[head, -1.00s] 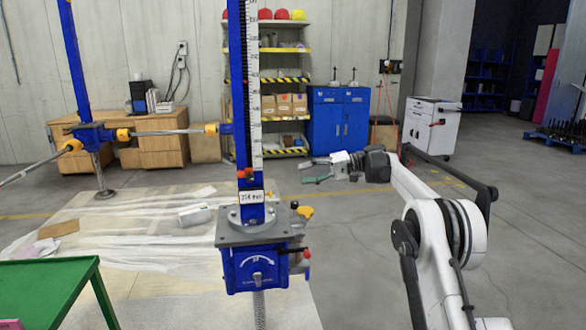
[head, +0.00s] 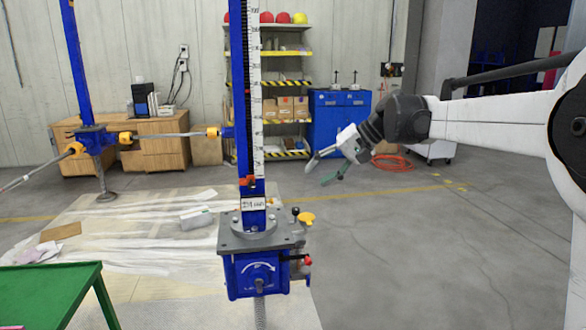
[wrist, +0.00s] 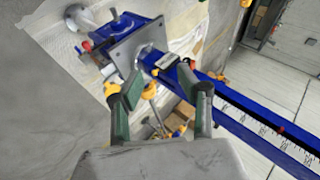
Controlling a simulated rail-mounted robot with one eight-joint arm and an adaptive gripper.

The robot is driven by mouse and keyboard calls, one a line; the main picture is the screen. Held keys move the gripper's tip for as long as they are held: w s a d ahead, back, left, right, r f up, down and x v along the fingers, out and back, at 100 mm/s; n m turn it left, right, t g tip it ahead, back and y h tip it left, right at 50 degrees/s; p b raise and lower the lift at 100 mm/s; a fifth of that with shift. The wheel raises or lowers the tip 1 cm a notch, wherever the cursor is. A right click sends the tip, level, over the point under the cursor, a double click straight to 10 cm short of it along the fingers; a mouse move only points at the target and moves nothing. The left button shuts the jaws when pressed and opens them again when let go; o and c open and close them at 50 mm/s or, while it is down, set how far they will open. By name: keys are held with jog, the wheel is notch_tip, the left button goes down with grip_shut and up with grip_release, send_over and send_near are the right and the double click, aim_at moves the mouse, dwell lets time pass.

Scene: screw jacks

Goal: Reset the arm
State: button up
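My gripper (head: 318,174) is in the head view, right of the near screw jack, pointing down and to the left. Its two green-tipped fingers are apart, with nothing between them that I can see it holding. The wrist view also shows the open fingers (wrist: 163,92), with the jack's plate and blue column in the background beyond them. The near screw jack (head: 258,272) has a blue gearbox, a grey top plate (head: 240,238) and a tall blue column with a white scale (head: 256,120). The gripper appears apart from the jack.
A second jack (head: 92,140) stands at the back left, joined by a shaft (head: 170,134). A green table (head: 50,290) is at the front left. A blue cabinet (head: 335,125) and shelves (head: 285,85) stand behind. The floor at lower right is clear.

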jog(key=s+d+f+t+h+p, duration=0.1)
jog(key=s+d+h, duration=0.15)
jog(key=s, duration=0.75)
jog(key=s+d+f+t+h, duration=0.1)
jog(key=s+d+h, duration=0.15)
jog(key=s, duration=0.65)
jog(key=s+d+f+t+h+p, duration=0.1)
jog(key=s+d+f, duration=0.3)
jog(key=s, duration=0.5)
jog(key=s+d+f+t+h, duration=0.1)
jog(key=s+d+f+h, duration=0.1)
jog(key=s+d+f, duration=0.2)
jog(key=s+f, duration=0.2)
jog(key=s, duration=0.2)
jog(key=shift+s+m+t+h+p, duration=0.3)
jog(key=shift+s+h+p, duration=0.05)
jog(key=shift+h+p, duration=0.05)
jog(key=shift+f, duration=0.1)
